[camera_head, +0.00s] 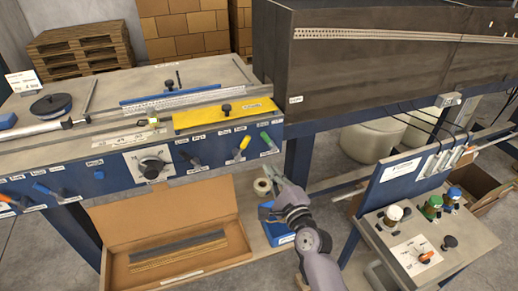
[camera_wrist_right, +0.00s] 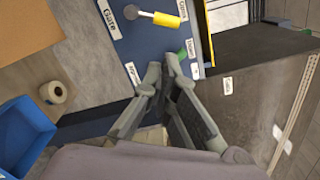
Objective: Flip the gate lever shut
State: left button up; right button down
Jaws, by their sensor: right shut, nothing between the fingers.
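The gate lever (camera_head: 243,145) has a yellow handle and sits on the blue front panel of the bench (camera_head: 110,178). In the right wrist view the yellow-handled lever (camera_wrist_right: 165,18) is at the top, beside a label reading "Gate" (camera_wrist_right: 130,12). A green-handled lever (camera_head: 267,139) is just to its right; in the wrist view only its green tip (camera_wrist_right: 183,52) shows, just beyond my fingertips. My right gripper (camera_head: 272,172) is shut and empty, below and in front of the panel's right end. It also shows in the wrist view (camera_wrist_right: 168,68), apart from the yellow handle. My left gripper is out of view.
A tape roll (camera_head: 262,186) and blue bin (camera_head: 277,229) are close to my right gripper. An open cardboard box (camera_head: 115,262) is below the panel. A dark machine housing (camera_head: 370,75) rises at the right. A control stand (camera_head: 440,255) with several buttons is at lower right.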

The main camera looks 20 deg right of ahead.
aim_at(242, 145)
jog(key=w+b, duration=0.1)
jog(key=w, duration=0.2)
jog(key=w+b, duration=0.1)
jog(key=w, duration=0.6)
jog(key=shift+a+b, duration=0.35)
jog(key=shift+b, duration=0.05)
jog(key=shift+d+r, duration=0.1)
jog(key=shift+d, duration=0.1)
